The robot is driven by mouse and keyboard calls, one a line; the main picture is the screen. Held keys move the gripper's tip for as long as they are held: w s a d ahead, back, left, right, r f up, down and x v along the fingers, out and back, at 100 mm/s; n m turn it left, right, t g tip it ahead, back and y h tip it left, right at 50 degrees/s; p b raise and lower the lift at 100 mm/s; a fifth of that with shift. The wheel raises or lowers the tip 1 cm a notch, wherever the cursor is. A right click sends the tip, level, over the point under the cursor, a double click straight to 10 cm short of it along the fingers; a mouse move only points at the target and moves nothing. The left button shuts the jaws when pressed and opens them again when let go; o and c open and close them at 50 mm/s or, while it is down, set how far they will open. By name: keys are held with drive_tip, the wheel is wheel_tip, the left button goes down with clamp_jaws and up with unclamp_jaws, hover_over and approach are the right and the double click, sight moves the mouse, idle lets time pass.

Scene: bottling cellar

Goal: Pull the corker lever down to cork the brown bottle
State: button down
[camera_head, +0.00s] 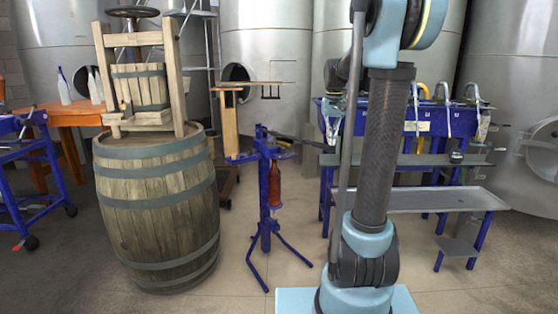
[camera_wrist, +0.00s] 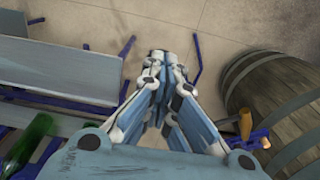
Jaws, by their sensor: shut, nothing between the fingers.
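The corker (camera_head: 262,150) is a blue stand on splayed legs, in the middle of the head view. The brown bottle (camera_head: 275,186) stands upright in it, below its head. A thin dark lever (camera_head: 297,139) reaches out from the corker's head to the right, towards my gripper. My gripper (camera_head: 332,138) hangs pointing down, to the right of the corker, in front of the blue bench. In the wrist view my gripper (camera_wrist: 160,55) has its fingers together with nothing seen between them. The brown bottle cannot be made out there. Whether the gripper touches the lever cannot be told.
A large barrel (camera_head: 155,205) with a wooden press on top stands left of the corker. A blue bench (camera_head: 410,158) with a grey tray (camera_head: 430,200) is at right. A green bottle (camera_wrist: 30,145) shows in the wrist view.

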drive_tip(key=shift+f, duration=0.1)
drive_tip(key=shift+f, duration=1.3)
drive_tip(key=shift+f, duration=0.15)
drive_tip(key=shift+f, duration=0.4)
drive_tip(key=shift+r, duration=0.15)
drive_tip(key=shift+r, duration=4.4)
drive_tip(key=shift+s, duration=0.1)
